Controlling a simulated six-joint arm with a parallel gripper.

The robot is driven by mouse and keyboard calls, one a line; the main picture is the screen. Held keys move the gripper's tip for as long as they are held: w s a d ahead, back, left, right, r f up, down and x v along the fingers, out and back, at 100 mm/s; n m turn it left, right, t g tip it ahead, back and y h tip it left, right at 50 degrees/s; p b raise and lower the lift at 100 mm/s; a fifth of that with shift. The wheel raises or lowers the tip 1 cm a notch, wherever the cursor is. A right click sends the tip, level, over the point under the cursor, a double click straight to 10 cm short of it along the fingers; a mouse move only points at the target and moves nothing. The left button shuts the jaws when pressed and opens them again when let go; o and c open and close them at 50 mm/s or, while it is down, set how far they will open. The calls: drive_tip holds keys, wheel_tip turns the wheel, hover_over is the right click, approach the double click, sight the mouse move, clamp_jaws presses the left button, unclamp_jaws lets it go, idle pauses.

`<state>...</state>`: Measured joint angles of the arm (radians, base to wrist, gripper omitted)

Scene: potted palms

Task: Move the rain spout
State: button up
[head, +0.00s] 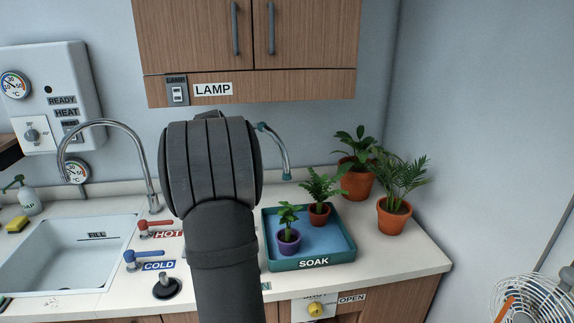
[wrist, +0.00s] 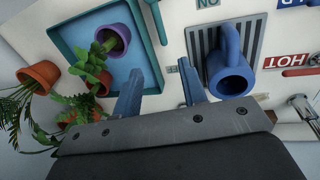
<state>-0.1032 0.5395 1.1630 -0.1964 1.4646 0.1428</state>
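The rain spout (head: 276,150) is a curved pipe with a teal end, behind the counter's middle in the head view. Its tip hangs near the back left corner of the soak tray, and its base is hidden behind my arm. In the wrist view, my gripper (wrist: 160,92) has its two blue fingers apart with nothing between them, over the counter between the tray and a dark grate. In the head view my own dark wrist hides the fingers.
The teal soak tray (head: 341,262) holds a purple pot (head: 289,242) and a small terracotta pot (head: 319,214). Two larger potted plants stand behind and right of it. A blue vessel (wrist: 232,78) stands on the grate (wrist: 205,45). The sink tap (head: 150,175) rises at left.

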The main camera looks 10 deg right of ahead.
drive_tip(key=shift+o, duration=0.3)
drive_tip(key=w+d+f+m+t+h, duration=0.1)
drive_tip(key=w+d+t, duration=0.35)
drive_tip(key=d, duration=0.65)
drive_tip(key=w+d+f+t+h, duration=0.1)
drive_tip(key=w+d+f+t, duration=0.15)
drive_tip(key=d+t, duration=0.6)
drive_tip(key=n+t+y, duration=0.4)
drive_tip(key=y, duration=0.5)
approach(288, 172)
drive_tip(key=x, duration=1.1)
drive_tip(key=shift+w, duration=0.1)
clamp_jaws()
